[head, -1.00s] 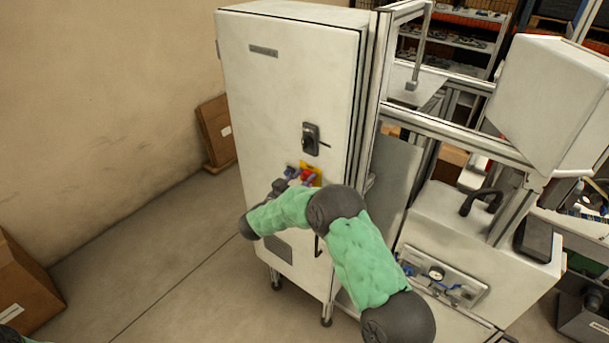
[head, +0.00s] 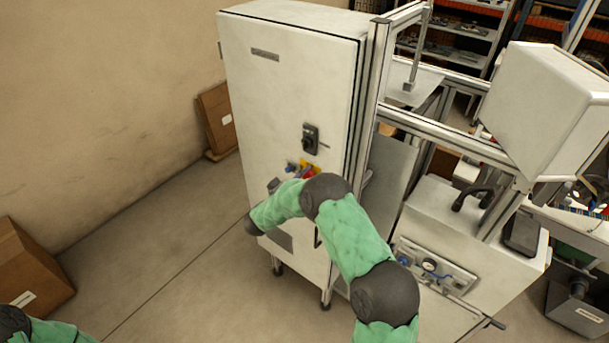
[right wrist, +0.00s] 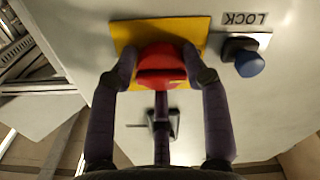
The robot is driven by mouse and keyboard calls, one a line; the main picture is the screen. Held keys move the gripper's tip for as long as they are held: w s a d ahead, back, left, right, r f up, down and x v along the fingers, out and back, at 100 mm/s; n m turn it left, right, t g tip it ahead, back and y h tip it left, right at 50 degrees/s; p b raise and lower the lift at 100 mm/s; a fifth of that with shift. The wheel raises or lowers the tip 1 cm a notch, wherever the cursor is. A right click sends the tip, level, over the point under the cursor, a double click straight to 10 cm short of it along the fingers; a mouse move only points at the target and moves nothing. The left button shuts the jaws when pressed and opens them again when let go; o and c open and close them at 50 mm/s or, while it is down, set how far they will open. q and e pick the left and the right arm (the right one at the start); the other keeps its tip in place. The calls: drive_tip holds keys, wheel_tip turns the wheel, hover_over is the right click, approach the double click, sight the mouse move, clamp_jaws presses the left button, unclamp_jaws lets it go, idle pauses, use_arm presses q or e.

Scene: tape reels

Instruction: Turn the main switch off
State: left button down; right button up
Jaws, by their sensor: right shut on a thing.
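The main switch is a red knob (right wrist: 160,62) on a yellow plate (right wrist: 122,33), on the front of a tall white cabinet (head: 290,90). In the right wrist view, the fingers of my right gripper (right wrist: 161,70) are on both sides of the red knob and closed on it. The knob's grip bar lies roughly level in that view. In the head view the yellow plate (head: 312,166) shows only partly, with my right gripper (head: 290,172) and forearm in front of it. My left gripper is out of view; only part of my left arm shows at the lower left.
A blue button (right wrist: 249,64) by a LOCK label (right wrist: 245,19) sits close beside the yellow plate. A black door handle (head: 310,138) is above the switch. A machine frame (head: 450,140) stands right of the cabinet. Cardboard boxes (head: 28,268) are at left; the floor between is clear.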

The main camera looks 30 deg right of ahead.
drive_tip(key=shift+s+a+f+n, duration=0.1)
drive_tip(key=shift+s+f+n, duration=0.1)
drive_tip(key=shift+f+n, duration=0.45)
drive_tip(key=o, duration=1.1)
drive_tip(key=shift+w+r, duration=0.1)
drive_tip(key=shift+r, duration=0.3)
drive_tip(key=v, duration=1.2)
drive_tip(key=shift+w, duration=0.1)
